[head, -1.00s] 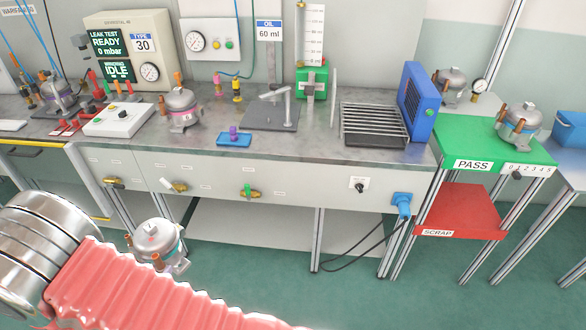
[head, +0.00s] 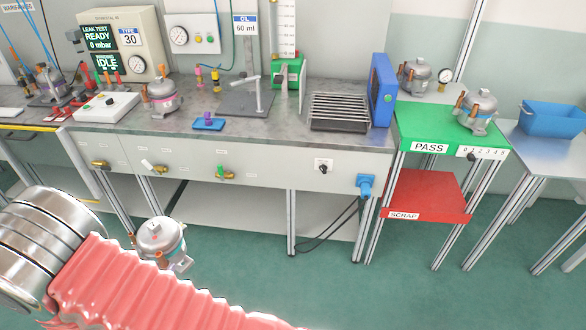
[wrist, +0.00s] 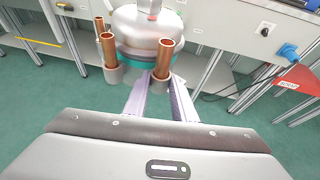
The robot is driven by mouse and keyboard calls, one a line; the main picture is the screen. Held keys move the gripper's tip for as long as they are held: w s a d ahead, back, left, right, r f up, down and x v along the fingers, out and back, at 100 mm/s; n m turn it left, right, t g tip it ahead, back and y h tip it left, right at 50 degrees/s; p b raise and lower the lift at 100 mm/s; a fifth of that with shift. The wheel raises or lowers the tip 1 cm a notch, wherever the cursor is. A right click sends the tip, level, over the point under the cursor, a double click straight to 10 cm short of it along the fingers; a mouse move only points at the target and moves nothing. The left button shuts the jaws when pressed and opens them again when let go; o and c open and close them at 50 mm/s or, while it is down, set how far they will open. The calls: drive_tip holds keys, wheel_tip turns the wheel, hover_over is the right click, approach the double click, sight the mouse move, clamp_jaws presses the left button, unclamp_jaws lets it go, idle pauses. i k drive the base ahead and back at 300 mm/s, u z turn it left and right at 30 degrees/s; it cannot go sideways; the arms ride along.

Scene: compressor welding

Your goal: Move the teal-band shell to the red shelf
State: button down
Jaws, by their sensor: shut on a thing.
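The teal-band shell (head: 160,238) is a silver compressor dome with copper tubes, in the head view in front of the bench, above the green floor. In the wrist view the shell (wrist: 142,28) and its teal band fill the top middle, roughly upright. My gripper (wrist: 162,84) is shut on the shell at its near copper tube; the exact contact is partly hidden. In the head view my gripper is not clearly seen. The red shelf (head: 428,194), labelled SCRAP, is below the green PASS shelf and looks empty. Its edge also shows in the wrist view (wrist: 297,80).
The bench (head: 290,140) holds a pink-band shell (head: 161,97), a wire rack (head: 338,112) and a blue unit (head: 383,90). A blue plug with cable (head: 366,184) juts out left of the red shelf.

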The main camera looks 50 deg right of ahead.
sight(400, 187)
drive_tip(key=z, duration=1.55)
drive_tip(key=i, duration=0.15)
drive_tip(key=u, duration=3.45)
drive_tip(key=k, duration=2.05)
drive_tip(key=z, duration=0.2)
